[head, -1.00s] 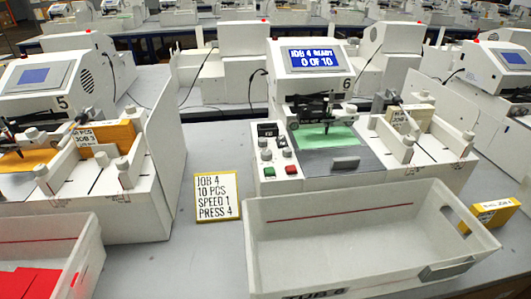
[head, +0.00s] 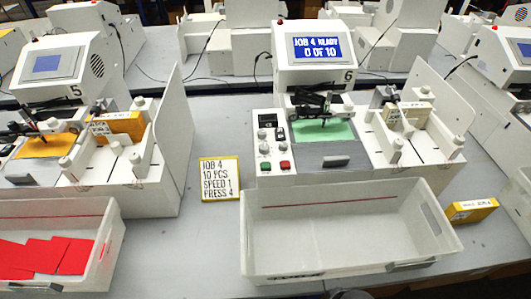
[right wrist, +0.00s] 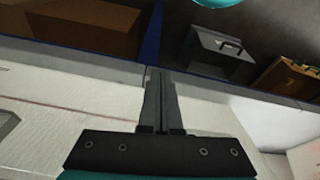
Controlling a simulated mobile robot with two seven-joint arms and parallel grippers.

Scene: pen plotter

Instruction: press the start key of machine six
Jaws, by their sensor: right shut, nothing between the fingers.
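Machine six (head: 325,80) stands in the centre of the head view. Its blue screen (head: 317,48) reads "JOB 4 READY 0 OF 10". Its panel at the left has small knobs, a green key (head: 265,166) and a red key (head: 285,165); any lettering on them is too small to read. A green sheet (head: 325,131) lies under its pen. A yellow-edged card (head: 220,179) beside it reads "JOB 4, 10 PCS, SPEED 1, PRESS 4". My right gripper (right wrist: 160,75) is shut and empty in the right wrist view, apart from the keys. My left gripper is not in view.
A white bin (head: 350,252) stands in front of machine six, below its keys. Machine five (head: 62,75) is at left, with a bin (head: 103,265) of red sheets before it. A yellow box (head: 470,210) lies at right. Bare grey table (head: 205,245) shows between the bins.

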